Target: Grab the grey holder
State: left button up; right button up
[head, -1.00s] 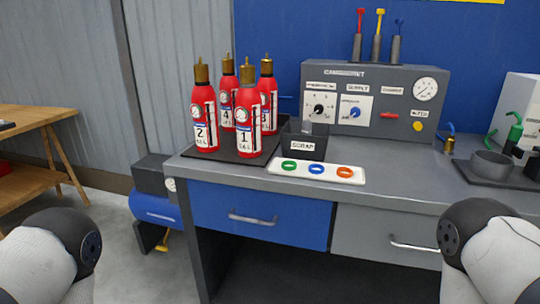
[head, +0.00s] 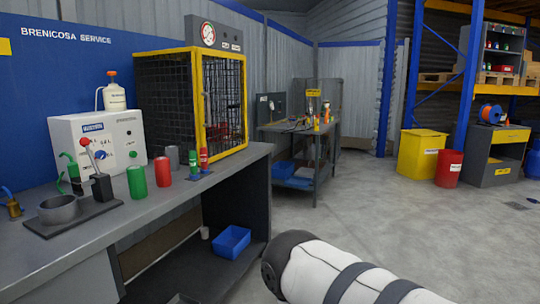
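A wider round grey cup (head: 58,209) sits on a dark plate at the bench's left. Neither of my grippers is in view; only part of my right arm shows at the lower right, well apart from these cylinders.
A yellow-framed mesh cage (head: 220,100) stands at the bench's back right, with small red-topped items in front. A white box (head: 98,140) with levers is behind. A blue bin (head: 232,241) lies on the shelf below. Open floor lies to the right.

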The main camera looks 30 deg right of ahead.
aim_at(171, 151)
jog(key=z, duration=0.45)
jog(key=i+j+z, duration=0.25)
jog(key=z, duration=0.15)
jog(key=i+j+z, duration=0.6)
jog(key=j+z, duration=0.25)
